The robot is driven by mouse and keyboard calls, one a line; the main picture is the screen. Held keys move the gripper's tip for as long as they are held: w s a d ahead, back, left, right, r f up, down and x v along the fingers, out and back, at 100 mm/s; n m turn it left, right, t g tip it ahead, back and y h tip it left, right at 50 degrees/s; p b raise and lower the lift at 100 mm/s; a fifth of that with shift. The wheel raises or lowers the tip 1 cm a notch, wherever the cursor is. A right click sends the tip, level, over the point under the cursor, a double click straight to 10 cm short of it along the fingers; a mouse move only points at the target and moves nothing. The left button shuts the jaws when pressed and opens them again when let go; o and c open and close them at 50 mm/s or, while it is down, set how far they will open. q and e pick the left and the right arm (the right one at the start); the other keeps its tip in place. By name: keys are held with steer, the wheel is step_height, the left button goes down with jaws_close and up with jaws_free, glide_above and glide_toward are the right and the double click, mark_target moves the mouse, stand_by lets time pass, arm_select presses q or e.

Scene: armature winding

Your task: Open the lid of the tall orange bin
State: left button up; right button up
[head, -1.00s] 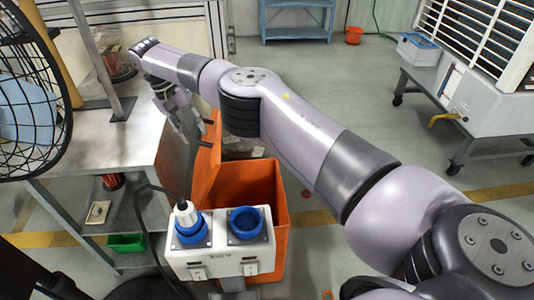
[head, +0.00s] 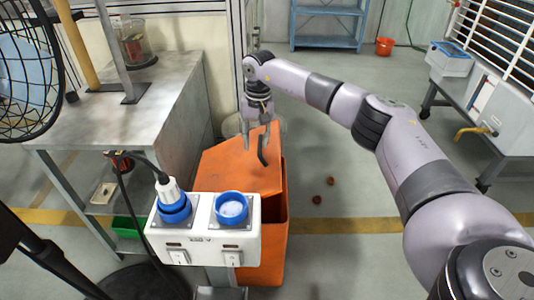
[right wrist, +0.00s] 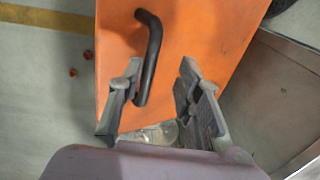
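The tall orange bin (head: 274,255) stands behind the white socket box in the head view, which hides part of its front. Its orange lid (head: 225,165) lies low over the bin, with a dark gap showing near the front right; I cannot tell if it is fully down. A black bar handle (head: 263,158) stands on the lid. My right gripper (head: 262,129) is over the lid's far part. In the right wrist view, its fingers (right wrist: 160,68) are open, and the handle (right wrist: 150,55) shows between them, nearer the left finger. My left gripper is not in view.
The socket box (head: 203,246) with a plugged-in cable stands in front of the bin. A grey workbench (head: 140,120) is close on the left. Two small reddish objects (head: 317,200) lie on otherwise open floor to the right.

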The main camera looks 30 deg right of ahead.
mark_target(264, 156)
steer(key=shift+s+d+f+b, duration=0.35)
steer(key=shift+d+f, duration=0.15)
steer(key=shift+f, duration=0.25)
steer(key=shift+s+d+f+b, duration=0.25)
steer(key=shift+d+f+b, duration=0.15)
steer(key=shift+f, duration=0.3)
